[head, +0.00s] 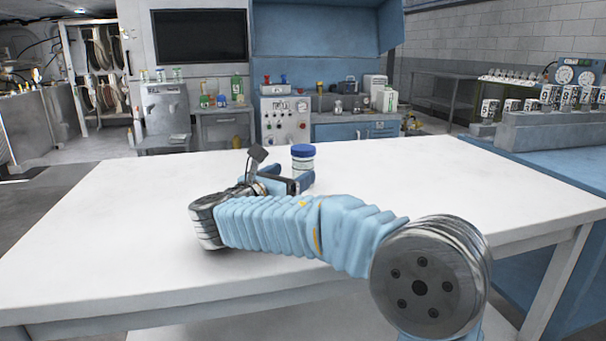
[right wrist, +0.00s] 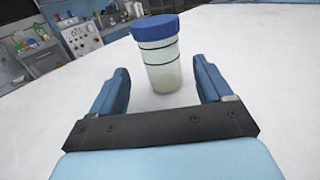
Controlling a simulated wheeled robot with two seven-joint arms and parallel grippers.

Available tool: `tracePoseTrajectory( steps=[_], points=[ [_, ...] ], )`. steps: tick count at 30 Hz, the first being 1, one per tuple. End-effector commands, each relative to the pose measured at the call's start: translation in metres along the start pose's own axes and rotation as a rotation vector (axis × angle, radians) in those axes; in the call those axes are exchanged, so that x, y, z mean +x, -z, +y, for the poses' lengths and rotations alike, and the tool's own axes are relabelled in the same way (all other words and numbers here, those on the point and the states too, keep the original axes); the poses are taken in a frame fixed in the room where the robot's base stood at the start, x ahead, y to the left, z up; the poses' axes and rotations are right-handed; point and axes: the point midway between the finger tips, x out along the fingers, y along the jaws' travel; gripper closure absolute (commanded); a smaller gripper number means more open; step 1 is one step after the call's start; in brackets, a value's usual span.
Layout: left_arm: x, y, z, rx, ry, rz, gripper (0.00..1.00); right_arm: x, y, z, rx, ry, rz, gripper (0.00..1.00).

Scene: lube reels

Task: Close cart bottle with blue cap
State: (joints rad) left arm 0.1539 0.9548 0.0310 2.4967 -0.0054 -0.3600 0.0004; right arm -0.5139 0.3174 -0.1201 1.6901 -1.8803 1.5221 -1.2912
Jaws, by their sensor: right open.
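A clear bottle (right wrist: 163,70) with pale contents and dark ring lines stands upright on the white table. A blue cap (right wrist: 155,28) sits on its top; I cannot tell how tightly. In the head view the blue cap (head: 303,151) shows above the bottle (head: 302,167), whose lower part is hidden by my gripper. My right gripper (head: 289,180) is open, low over the table. In the right wrist view the two blue fingers of the right gripper (right wrist: 163,86) point toward the bottle, which stands just beyond and between their tips, not gripped. My left gripper is not in view.
The white table (head: 450,190) is otherwise clear around the bottle. Behind it stand a control panel (head: 286,120), a blue cabinet and a grey cabinet (head: 222,126) with bottles on top. A blue bench with gauges (head: 565,75) and several canisters stands at the right.

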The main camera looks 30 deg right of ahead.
Motion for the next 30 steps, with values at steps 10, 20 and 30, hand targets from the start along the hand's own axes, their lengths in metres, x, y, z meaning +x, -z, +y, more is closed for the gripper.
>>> tracePoseTrajectory(
  steps=[10,20,30],
  points=[
    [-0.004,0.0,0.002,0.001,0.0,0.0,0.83,0.022,-0.004,-0.001,0.004,0.004,-0.001,0.21],
    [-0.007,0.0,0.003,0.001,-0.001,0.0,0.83,0.04,-0.005,-0.002,0.004,0.008,-0.001,0.21],
    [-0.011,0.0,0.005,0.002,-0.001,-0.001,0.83,0.072,-0.004,-0.002,0.004,0.005,-0.001,0.21]
  ],
)
